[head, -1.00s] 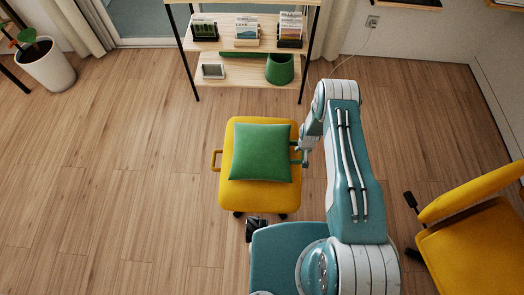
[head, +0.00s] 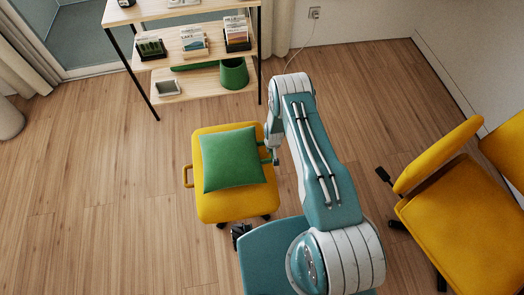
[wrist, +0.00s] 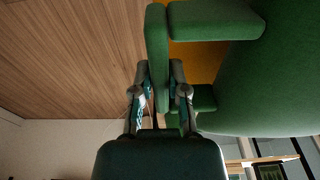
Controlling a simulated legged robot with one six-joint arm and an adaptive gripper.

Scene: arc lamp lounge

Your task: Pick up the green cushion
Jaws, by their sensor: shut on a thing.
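The green cushion (head: 232,158) lies over the seat of a yellow wheeled stool (head: 232,208) in the head view. A green handle (wrist: 156,40) stands out from the cushion's right side. My gripper (wrist: 160,78) is shut on this handle, with one finger on each side of it in the wrist view. The cushion's large green face (wrist: 275,75) fills the right of that view. In the head view my gripper (head: 273,157) is small and partly hidden by my arm. I cannot tell whether the cushion is touching the seat or slightly above it.
A shelf unit (head: 190,95) with card holders and a green pot (head: 234,74) stands behind the stool. The stool has a yellow handle (head: 187,176) on its left. Yellow chairs (head: 465,225) stand at the right. The wooden floor at left (head: 95,180) is clear.

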